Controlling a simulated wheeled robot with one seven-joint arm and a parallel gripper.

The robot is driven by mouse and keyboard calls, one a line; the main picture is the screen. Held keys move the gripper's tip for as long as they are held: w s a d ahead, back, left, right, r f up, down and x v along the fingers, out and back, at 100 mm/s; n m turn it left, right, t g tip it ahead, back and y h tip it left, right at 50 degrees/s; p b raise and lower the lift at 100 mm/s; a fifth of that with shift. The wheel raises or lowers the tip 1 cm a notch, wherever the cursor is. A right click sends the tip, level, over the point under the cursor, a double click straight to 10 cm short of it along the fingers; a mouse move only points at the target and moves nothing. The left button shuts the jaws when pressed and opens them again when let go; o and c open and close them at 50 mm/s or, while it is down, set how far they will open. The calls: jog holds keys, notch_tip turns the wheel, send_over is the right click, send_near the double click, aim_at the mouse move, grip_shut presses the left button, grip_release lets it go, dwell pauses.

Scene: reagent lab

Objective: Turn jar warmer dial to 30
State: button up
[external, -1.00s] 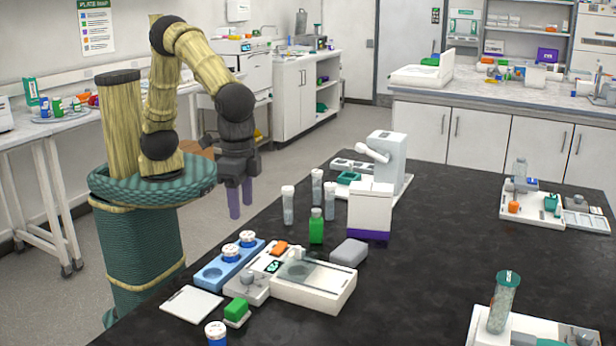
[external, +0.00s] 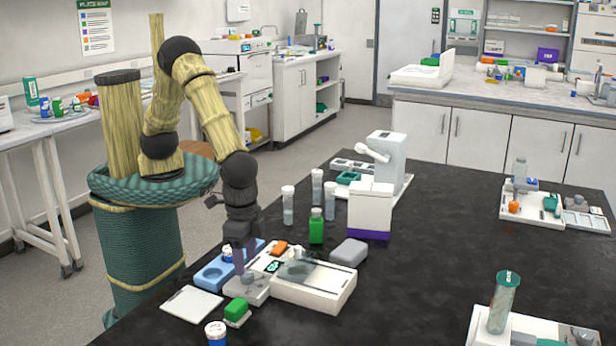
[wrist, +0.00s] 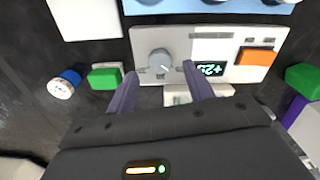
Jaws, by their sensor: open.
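The jar warmer's pale panel (external: 243,291) lies near the left edge of the black bench, and shows from above in the wrist view (wrist: 215,50). Its round grey dial (wrist: 160,64) has a white pointer mark. Right of the dial, a dark display (wrist: 211,70) with green digits appears to read +25. An orange block (wrist: 257,56) sits right of the display. My gripper (wrist: 157,76) is open, its two purple fingers pointing down on either side of the dial. In the external view, my gripper (external: 244,262) is low over the panel; contact with the dial cannot be told.
A blue jar rack (external: 214,273) stands behind the panel. A white tray (external: 318,290), grey block (external: 349,252) and green bottle (external: 316,228) stand to the right.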

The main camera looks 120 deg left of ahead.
aim_at(247, 274)
jog(key=shift+f, duration=1.75)
jog(key=shift+c, duration=0.4)
jog(key=c, duration=0.9)
jog(key=shift+m, duration=0.4)
jog(key=m+p, duration=0.1)
jog(key=m, duration=0.3)
jog(key=shift+r, duration=0.1)
jog(key=m+p, duration=0.1)
jog(key=m, duration=0.4)
jog(key=shift+w, duration=0.1)
